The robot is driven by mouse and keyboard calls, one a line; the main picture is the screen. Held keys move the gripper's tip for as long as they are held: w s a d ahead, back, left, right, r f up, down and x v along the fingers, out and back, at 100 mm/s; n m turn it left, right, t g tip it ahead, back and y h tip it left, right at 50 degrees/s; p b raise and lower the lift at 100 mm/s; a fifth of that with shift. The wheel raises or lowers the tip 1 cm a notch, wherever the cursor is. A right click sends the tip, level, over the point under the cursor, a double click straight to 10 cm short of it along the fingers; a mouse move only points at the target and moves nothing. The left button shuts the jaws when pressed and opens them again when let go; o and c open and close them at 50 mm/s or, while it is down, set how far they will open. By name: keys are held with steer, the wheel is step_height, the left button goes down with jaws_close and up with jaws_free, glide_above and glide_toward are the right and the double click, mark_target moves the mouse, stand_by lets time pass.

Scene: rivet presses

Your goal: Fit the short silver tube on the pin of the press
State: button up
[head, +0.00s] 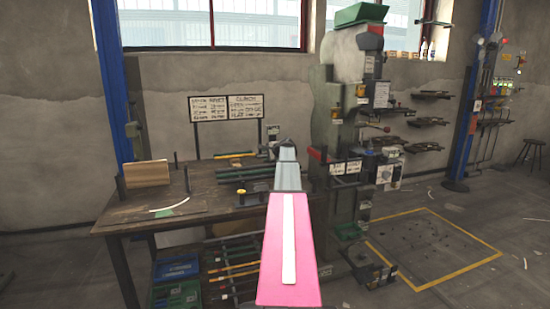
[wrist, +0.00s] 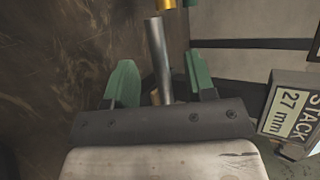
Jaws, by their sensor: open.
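My gripper (wrist: 160,74) is open in the wrist view, with its two green fingers apart. A silver tube (wrist: 158,50) lies between the fingers and reaches beyond their tips, with a gap on each side. Its near end is hidden behind the gripper body. In the head view the grey-green press (head: 346,110) stands at the right end of the workbench, just right of my arm. I cannot make out its pin. My pink arm covers part of the bench, and I cannot see the fingers clearly there.
The dark workbench (head: 130,216) carries a wooden block (head: 147,174) and a signboard. In the wrist view a block labelled "STACK 27 mm" (wrist: 291,113) stands right of the gripper. A gold piece (wrist: 166,4) lies past the tube.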

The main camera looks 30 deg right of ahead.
mark_target(264, 156)
steer(key=x, duration=0.3)
steer(key=shift+w+d+f, duration=0.15)
steer(key=shift+d+f, duration=0.05)
steer(key=shift+f, duration=0.05)
jaws_close()
steer(key=shift+r, duration=0.1)
